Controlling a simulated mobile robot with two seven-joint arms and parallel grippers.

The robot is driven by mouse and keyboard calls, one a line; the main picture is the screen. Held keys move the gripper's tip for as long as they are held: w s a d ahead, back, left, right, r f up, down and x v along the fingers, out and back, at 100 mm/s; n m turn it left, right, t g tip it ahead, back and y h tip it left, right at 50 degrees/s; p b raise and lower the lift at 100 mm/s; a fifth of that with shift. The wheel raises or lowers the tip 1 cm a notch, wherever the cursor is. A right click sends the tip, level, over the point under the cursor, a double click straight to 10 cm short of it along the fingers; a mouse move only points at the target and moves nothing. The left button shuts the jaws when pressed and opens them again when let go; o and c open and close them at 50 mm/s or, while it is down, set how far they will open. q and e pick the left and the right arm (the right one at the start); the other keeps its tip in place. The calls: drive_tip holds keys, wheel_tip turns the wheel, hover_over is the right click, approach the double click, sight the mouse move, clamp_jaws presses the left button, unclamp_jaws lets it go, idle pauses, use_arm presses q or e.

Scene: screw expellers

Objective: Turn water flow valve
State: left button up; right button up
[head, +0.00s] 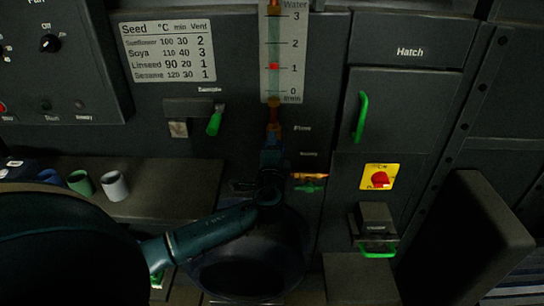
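Lower right, a short brass-coloured pipe piece (309,176) carries a green handle (310,188). My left gripper (273,135) points up, just below the gauge, in front of the panel. Its fingers are too dark and small to read, and it hides what is behind it. My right gripper is not visible.
A green lever (214,124) sits left of the gauge. A hatch (408,115) with a green handle (361,117), a red knob (379,180) and a green-handled box (376,222) are at right. Several cups, including a grey one (115,186), stand on the left ledge.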

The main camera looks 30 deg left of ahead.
use_arm(q)
drive_tip(key=shift+f+n+b, duration=0.15)
drive_tip(key=shift+n+b, duration=0.45)
drive_tip(key=shift+n, duration=0.3)
drive_tip(key=o, duration=1)
drive_tip(key=v, duration=1.3)
drive_tip(key=shift+s+b, duration=0.15)
drive_tip(key=shift+b, duration=0.2)
